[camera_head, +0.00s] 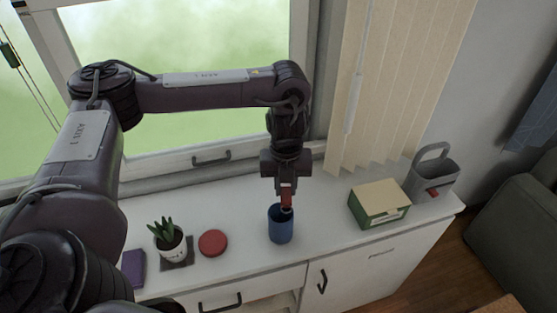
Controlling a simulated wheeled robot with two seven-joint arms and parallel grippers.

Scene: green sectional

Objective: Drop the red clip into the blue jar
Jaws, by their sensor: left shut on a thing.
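The blue jar (281,229) stands upright on the white cabinet top, near its middle. My left gripper (287,206) points straight down at the mouth of the jar, with its fingertips at the rim. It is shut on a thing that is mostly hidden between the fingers. The red at the fingers may be the red clip or part of the gripper; I cannot tell which. The inside of the jar is mostly hidden. My right gripper is not in view.
Left of the jar are a round red object (213,243), a potted plant (171,246) and a purple object (133,268). To the right are a green and cream box (379,204) and a grey handled holder (432,177) with something red at it. The window is behind.

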